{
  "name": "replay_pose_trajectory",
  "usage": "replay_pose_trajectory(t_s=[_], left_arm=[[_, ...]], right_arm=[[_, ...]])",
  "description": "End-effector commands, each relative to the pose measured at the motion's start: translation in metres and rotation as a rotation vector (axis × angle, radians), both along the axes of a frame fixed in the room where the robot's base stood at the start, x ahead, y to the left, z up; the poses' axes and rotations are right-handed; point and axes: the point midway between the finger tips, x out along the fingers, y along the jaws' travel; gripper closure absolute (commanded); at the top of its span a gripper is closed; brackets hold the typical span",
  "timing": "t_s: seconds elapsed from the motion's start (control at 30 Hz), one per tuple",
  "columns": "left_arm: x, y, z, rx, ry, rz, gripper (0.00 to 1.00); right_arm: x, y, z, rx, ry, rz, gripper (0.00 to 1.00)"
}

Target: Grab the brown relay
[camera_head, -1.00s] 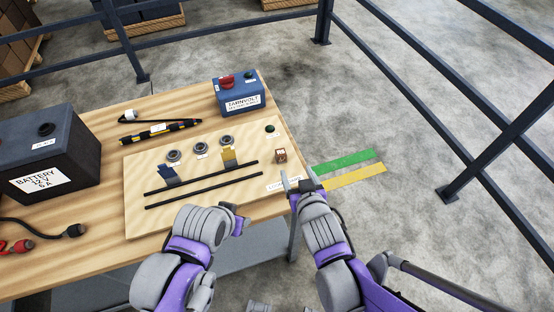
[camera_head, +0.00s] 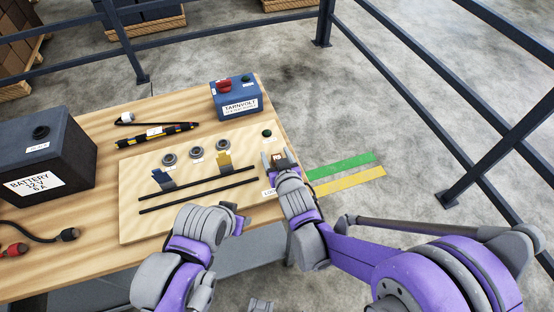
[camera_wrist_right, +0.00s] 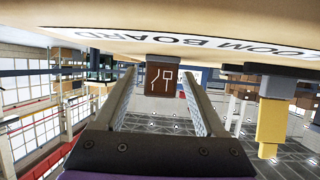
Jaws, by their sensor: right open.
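The brown relay (camera_head: 277,156) is a small brown block on the right part of the light wooden board (camera_head: 135,200). In the right wrist view, the relay (camera_wrist_right: 161,79) shows a white symbol on its face and sits between my two fingertips, with a gap on each side. My right gripper (camera_head: 278,158) is open around the relay, and it also shows in the right wrist view (camera_wrist_right: 157,85). My left gripper (camera_head: 238,225) is in front of the board's near edge, away from the relay; its jaws are too unclear to read.
A green button (camera_head: 266,133) stands just behind the relay. Blue and yellow tabbed parts (camera_head: 222,162), round grey parts (camera_head: 195,152) and two black rails (camera_head: 200,190) lie to the left.

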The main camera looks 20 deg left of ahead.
Motion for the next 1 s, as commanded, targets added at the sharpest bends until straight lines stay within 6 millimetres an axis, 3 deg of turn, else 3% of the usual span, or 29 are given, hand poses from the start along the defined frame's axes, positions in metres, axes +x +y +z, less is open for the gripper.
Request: replay_pose_trajectory(t_s=[0.13, 0.4, 0.8, 1.0], left_arm=[[0.0005, 0.0, 0.0016, 0.0, -0.001, 0.0, 0.5], [0.0004, 0.0, 0.0014, 0.0, -0.001, 0.0, 0.5], [0.0005, 0.0, 0.0015, 0.0, -0.001, 0.0, 0.5], [0.0004, 0.0, 0.0014, 0.0, -0.001, 0.0, 0.5]], right_arm=[[0.0116, 0.0059, -0.0049, 0.0, 0.0, -0.001, 0.28], [0.0126, 0.0067, -0.006, 0.001, 0.0, 0.0, 0.28], [0.0126, 0.0067, -0.0058, 0.001, 0.0, 0.0, 0.99], [0.0125, 0.0067, -0.0058, 0.0, 0.0, 0.0, 1.0]])
